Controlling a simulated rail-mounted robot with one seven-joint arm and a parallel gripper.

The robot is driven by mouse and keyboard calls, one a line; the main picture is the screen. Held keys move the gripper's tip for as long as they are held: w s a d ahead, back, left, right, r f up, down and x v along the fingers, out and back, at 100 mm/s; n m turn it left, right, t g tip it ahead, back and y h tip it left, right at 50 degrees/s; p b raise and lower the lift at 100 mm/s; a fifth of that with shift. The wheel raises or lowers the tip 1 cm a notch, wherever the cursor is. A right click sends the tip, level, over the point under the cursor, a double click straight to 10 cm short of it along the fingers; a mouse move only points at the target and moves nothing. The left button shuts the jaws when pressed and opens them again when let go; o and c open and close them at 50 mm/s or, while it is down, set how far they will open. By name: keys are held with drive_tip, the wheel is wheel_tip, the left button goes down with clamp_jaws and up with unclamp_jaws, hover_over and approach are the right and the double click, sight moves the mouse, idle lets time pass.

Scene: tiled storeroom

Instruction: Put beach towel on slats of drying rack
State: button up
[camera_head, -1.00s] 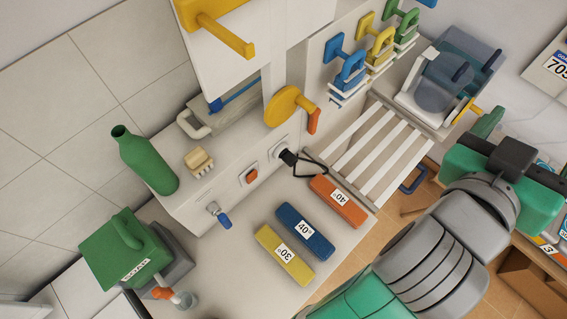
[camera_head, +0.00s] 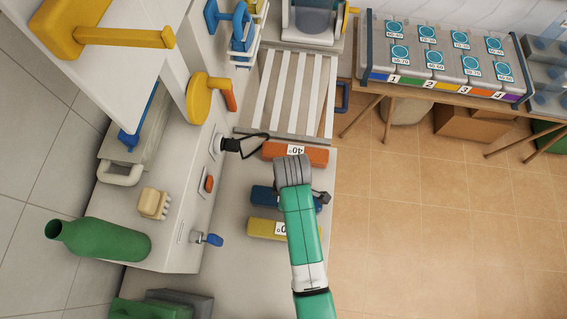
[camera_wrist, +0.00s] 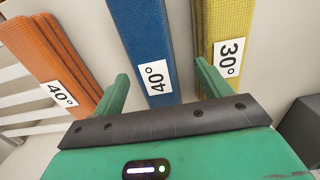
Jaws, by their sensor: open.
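Three long folded cloth bundles lie side by side on the pale counter: an orange one marked 40° (camera_head: 296,153), a blue one marked 40° (camera_head: 264,195) and a yellow one marked 30° (camera_head: 264,229). Which one is the beach towel I cannot tell. The drying rack (camera_head: 290,97) has bare white slats just beyond the orange bundle. In the wrist view my gripper (camera_wrist: 162,82) is open and empty, with one green finger on each side of the blue bundle (camera_wrist: 137,30). The right finger overlaps the yellow bundle's edge (camera_wrist: 228,22). In the head view my arm hides part of the blue and yellow bundles.
A black plug and cable (camera_head: 240,145) sits between the wall unit and the orange bundle. A yellow round handle (camera_head: 205,97), a blue tap (camera_head: 212,240) and a green bottle (camera_head: 100,240) are at left. Open tiled floor (camera_head: 430,220) lies right of the counter.

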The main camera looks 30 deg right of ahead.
drive_tip(key=f, duration=0.3)
drive_tip(key=w+f+b, duration=0.1)
drive_tip(key=shift+w+a+f, duration=0.1)
drive_tip(key=shift+a+f, duration=0.15)
drive_tip(key=shift+f, duration=0.3)
drive_tip(key=c, duration=1.2)
wheel_tip(320, 180, up, 10)
drive_tip(key=shift+f+p, duration=0.1)
drive_tip(key=shift+p, duration=0.75)
drive_tip(key=shift+c, duration=0.2)
